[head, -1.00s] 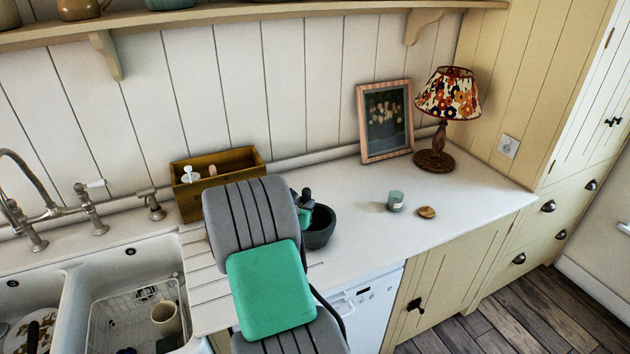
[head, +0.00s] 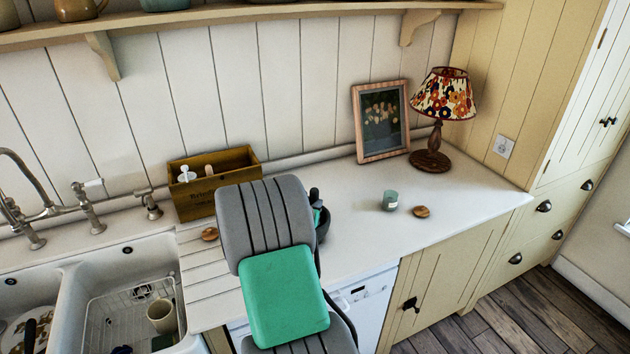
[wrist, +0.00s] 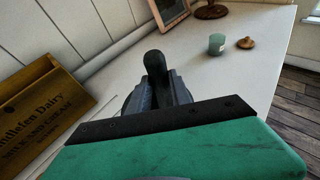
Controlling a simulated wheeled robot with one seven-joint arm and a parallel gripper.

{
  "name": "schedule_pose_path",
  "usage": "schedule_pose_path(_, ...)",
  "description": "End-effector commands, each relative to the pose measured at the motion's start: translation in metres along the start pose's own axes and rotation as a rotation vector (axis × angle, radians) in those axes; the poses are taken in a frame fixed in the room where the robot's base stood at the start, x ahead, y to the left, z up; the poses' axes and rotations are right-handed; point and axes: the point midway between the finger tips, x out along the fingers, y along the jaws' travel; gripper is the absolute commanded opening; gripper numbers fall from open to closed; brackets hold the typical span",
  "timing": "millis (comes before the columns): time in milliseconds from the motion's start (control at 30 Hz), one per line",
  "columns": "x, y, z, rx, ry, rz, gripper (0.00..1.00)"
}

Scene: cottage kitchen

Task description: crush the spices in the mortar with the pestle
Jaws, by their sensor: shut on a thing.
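The dark mortar (head: 325,228) stands on the white worktop, mostly hidden behind my arm in the head view. My gripper (wrist: 160,92) is above it, shut on the dark pestle (wrist: 155,64). The pestle's rounded top sticks up between the fingers in the wrist view. Its lower end, the inside of the mortar and any spices are hidden, so I cannot tell whether the pestle touches the bottom.
A wooden box (head: 215,183) stands left, near the sink (head: 120,262). A small wooden piece (head: 210,234) lies in front of it. A glass jar (head: 390,200), a wooden lid (head: 421,211), a picture frame (head: 382,120) and a lamp (head: 431,160) stand right. The front right worktop is clear.

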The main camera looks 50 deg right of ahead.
Motion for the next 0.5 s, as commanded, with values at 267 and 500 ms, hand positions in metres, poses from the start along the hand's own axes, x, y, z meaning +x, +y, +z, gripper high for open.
schedule_pose_path(267,-0.011,0.005,0.029,0.006,-0.013,0.01,0.0)
schedule_pose_path(500,-0.018,0.008,0.045,0.004,-0.015,0.015,0.0)
